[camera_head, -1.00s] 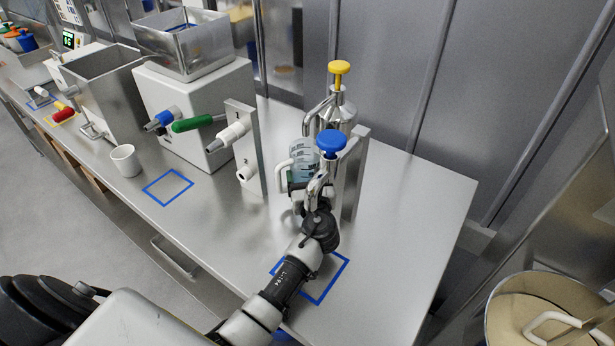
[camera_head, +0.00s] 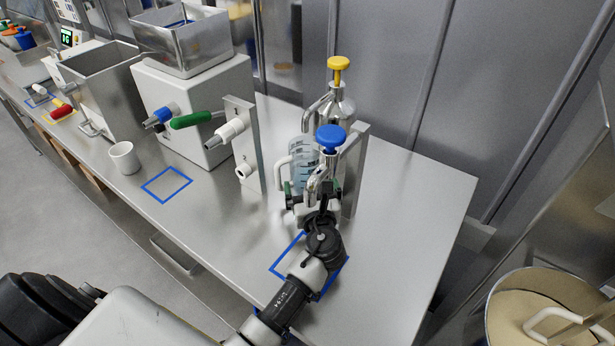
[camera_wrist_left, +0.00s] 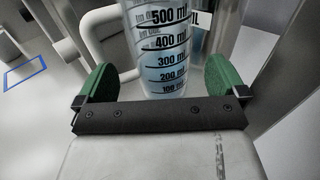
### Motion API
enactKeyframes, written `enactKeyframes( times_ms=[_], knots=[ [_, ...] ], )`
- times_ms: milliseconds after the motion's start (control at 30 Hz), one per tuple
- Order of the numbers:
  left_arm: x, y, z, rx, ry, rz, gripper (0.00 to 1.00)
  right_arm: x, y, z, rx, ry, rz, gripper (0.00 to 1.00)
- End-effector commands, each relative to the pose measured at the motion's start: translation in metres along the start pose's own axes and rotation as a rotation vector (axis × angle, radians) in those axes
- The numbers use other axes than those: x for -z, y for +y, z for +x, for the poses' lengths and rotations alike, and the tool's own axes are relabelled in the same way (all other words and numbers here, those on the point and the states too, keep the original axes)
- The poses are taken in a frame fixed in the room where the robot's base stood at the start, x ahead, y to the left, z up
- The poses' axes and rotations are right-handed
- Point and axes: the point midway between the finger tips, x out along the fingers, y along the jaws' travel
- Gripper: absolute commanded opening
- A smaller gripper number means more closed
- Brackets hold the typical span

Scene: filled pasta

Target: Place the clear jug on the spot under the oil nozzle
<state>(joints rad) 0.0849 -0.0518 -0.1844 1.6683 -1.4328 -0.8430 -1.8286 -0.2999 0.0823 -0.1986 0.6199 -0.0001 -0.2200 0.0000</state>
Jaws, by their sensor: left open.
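The clear jug (camera_head: 303,160), with a white handle on its left, stands upright in front of the steel pump bottles. In the left wrist view the jug (camera_wrist_left: 163,45) shows printed millilitre marks and some bluish tint. My left gripper (camera_head: 311,192) is open, close in front of the jug's lower part. In the left wrist view its green fingertips (camera_wrist_left: 158,82) lie on either side of the jug, with gaps visible. A blue-topped nozzle (camera_head: 328,145) rises right above the gripper. A blue square outline (camera_head: 283,258) on the counter lies partly under my left arm.
A yellow-topped pump (camera_head: 340,88) stands behind the blue one, beside a metal upright plate (camera_head: 355,165). A white cup (camera_head: 124,160) and another blue square outline (camera_head: 166,185) are to the left. The counter is clear at the right (camera_head: 415,220).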

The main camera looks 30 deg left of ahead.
Motion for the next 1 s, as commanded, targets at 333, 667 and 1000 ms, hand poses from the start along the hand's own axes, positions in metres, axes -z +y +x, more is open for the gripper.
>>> enactKeyframes(
  times_ms=[333, 667, 1000],
  knots=[
    [0.001, 0.0, -0.063, -0.001, 0.001, 0.0, 1.0, -0.001, -0.002, 0.011, 0.002, 0.0, 0.0, 0.0],
    [0.0, 0.001, -0.072, -0.002, 0.0, -0.001, 1.0, -0.001, -0.004, 0.011, 0.005, 0.001, 0.0, 0.0],
    [0.0, 0.001, -0.072, -0.002, 0.0, 0.0, 1.0, -0.001, -0.004, 0.011, 0.005, 0.001, 0.0, 0.0]
  ],
)
